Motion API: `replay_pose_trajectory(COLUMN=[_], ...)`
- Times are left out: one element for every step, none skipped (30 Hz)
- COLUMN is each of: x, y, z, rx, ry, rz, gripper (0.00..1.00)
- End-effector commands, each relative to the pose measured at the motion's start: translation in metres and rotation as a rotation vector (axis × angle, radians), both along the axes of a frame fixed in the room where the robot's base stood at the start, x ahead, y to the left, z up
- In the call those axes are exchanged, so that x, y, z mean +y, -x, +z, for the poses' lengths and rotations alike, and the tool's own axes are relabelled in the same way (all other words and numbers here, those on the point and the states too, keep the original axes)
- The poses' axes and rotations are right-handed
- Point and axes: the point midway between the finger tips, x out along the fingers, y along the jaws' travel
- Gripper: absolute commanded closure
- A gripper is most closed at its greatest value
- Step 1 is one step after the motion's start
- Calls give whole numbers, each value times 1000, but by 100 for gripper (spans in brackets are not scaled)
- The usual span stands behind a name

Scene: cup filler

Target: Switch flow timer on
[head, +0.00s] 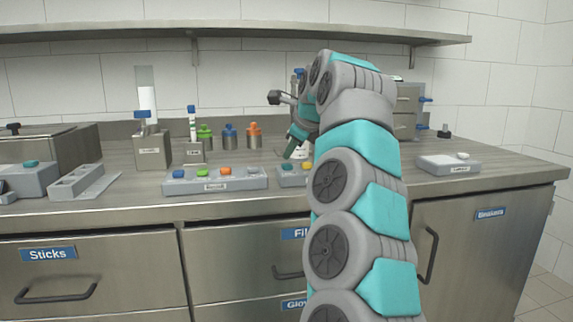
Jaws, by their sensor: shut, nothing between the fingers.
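I cannot tell which device is the flow timer, because the small device labels are too small to read. My gripper (289,154) is shut and empty, pointing down and left above a small grey button box (292,182) on the counter. That box shows a teal and a yellow button; my arm hides its right part. Whether the fingertips touch anything is unclear. At the right, a flat grey box (440,167) carries a white knob or switch (463,156).
Behind the boxes stand green (205,138), blue (230,137) and orange-topped (254,136) containers and two labelled dispensers (153,152). A shelf (240,31) runs above. Drawers and a cabinet (480,255) lie below. The counter (500,168) is clear at far right.

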Motion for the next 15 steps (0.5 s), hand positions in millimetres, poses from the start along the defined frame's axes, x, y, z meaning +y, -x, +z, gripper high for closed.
replay_pose_trajectory(x=[0,0,0,0,0,0,0,0,0,0,0,0,0,0,0], y=[0,0,0,0,0,0,0,0,0,0,0,0,0,0,0], z=[0,0,0,0,0,0,0,0,-1,-1,-2,-4,-5,-6,-8], rx=[0,0,0,0,0,0,0,0,0,0,0,0,0,1,1], ry=[0,0,0,0,0,0,0,0,0,0,0,1,1,2,2], rz=[0,0,0,0,0,0,0,0,0,0,0,-1,-1,-1,-1], gripper=[100,100,100,100,100,100,100,100,100,100,100,100,100,100,100])
